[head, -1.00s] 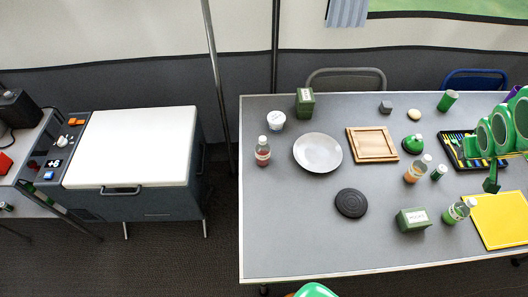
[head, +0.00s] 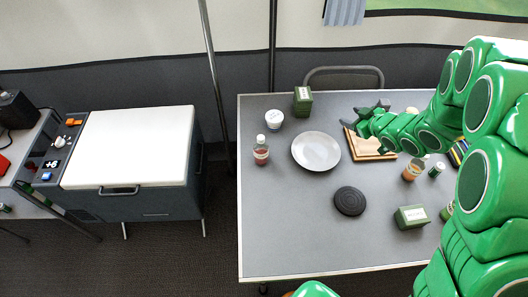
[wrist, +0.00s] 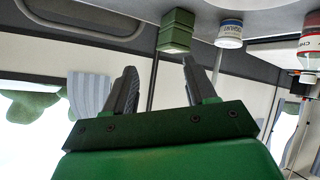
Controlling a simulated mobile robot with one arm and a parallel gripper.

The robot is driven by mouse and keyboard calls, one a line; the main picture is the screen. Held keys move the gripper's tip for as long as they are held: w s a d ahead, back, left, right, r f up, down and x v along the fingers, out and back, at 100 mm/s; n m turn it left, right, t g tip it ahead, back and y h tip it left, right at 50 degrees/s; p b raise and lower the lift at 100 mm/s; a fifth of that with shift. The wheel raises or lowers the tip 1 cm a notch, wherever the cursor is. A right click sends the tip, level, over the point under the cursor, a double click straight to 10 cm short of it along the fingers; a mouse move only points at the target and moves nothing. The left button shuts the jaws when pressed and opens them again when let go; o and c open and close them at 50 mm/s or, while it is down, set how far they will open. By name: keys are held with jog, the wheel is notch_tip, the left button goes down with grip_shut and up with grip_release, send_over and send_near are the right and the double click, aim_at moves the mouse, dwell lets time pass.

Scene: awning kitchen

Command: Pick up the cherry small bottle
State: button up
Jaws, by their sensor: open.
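The cherry small bottle (head: 261,152) is clear with red contents, a white label and a pale cap. It stands upright near the table's left edge in the head view. In the wrist view, which is upside down, a red-and-white labelled bottle (wrist: 311,45) shows at the right edge, its label partly reading "CHE". My gripper (head: 361,117) is raised over the back middle of the table, near the wooden board, well to the right of the bottle. Its dark fingers (wrist: 160,80) are apart with nothing between them in the wrist view.
A wooden board (head: 365,151), black disc (head: 350,201), orange bottle (head: 411,172) and green carton (head: 411,218) are further right. The front left tabletop is clear.

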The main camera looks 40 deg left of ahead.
jog(key=s+a+f+n+g+y, duration=0.3)
jog(key=s+a+f+g, duration=0.15)
jog(key=s+a, duration=0.45)
jog(key=n+g+y, duration=0.1)
jog(key=g+y, duration=0.3)
jog(key=g, duration=0.2)
send_near(262, 138)
jog(key=a, duration=0.4)
jog(key=shift+s+x, duration=0.25)
jog(key=shift+x, duration=1.3)
jog(key=shift+s+x, duration=0.25)
jog(key=shift+x, duration=2.25)
jog(key=shift+f, duration=0.15)
grip_shut()
